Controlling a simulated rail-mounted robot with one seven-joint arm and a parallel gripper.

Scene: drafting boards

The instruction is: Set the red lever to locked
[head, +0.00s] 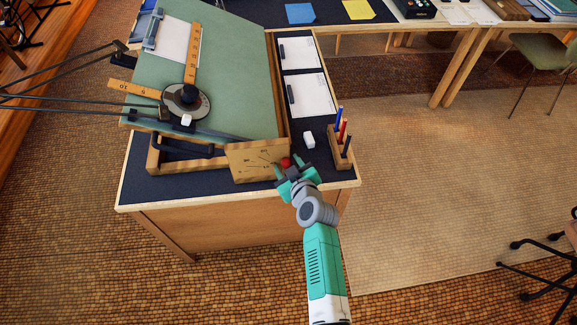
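The red lever's round knob (285,162) shows at the right end of a wooden panel (258,161) at the front edge of the drafting table. The panel carries dark markings too small to read. My gripper (290,173) is at the knob, just in front of it and partly covering it. The lever's shaft is hidden, and I cannot tell its setting. I cannot tell whether the fingers touch the knob or are open or shut around it.
The tilted green drafting board (235,65) with a drafting arm and wooden rulers stands behind left. A pen holder (341,147) with upright pens and a white block (309,139) are close to the right. Clipboards (305,95) lie behind.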

